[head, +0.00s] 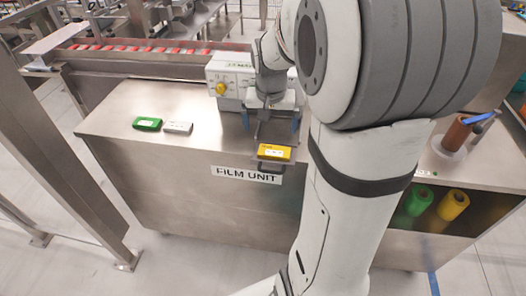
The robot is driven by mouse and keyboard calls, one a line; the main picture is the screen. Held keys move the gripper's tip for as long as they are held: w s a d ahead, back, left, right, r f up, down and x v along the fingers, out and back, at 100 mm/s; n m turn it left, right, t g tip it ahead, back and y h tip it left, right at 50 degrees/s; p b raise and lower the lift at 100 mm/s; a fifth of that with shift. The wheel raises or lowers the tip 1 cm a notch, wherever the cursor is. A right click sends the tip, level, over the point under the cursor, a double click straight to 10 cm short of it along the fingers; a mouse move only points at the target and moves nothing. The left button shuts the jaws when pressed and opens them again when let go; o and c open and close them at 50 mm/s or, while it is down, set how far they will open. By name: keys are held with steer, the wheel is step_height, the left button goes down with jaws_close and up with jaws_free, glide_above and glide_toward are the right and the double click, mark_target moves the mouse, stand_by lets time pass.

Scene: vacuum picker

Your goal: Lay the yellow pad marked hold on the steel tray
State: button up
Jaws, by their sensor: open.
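A yellow pad (274,152) with a small pale label shows at the front edge of the steel bench, just above the FILM UNIT sign. The label is too small to read. My gripper (270,122) is open, its two bluish fingertips apart, and shows just above and behind the yellow pad in the picture. I cannot tell whether it touches the pad. A green pad (147,124) and a white-grey pad (178,128) lie side by side on the bench top to the left. I cannot make out a separate steel tray; my arm hides much of the bench's right part.
The steel bench top (125,103) is clear around the two left pads. A white control box with a yellow knob (221,88) stands behind my gripper. A conveyor (140,58) runs along the back. Green and yellow rolls (453,205) sit in a shelf at right.

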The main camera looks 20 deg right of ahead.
steer(key=s+a+r+n, duration=0.1)
steer(key=s+a+n, duration=0.2)
steer(key=s+a, duration=0.2)
steer(key=s+a+r+n+t, duration=0.1)
steer(key=s+a+r+n, duration=0.1)
steer(key=s+a, duration=0.4)
steer(key=s, duration=0.5)
steer(key=shift+n+y, duration=0.4)
steer(key=shift+c, duration=0.2)
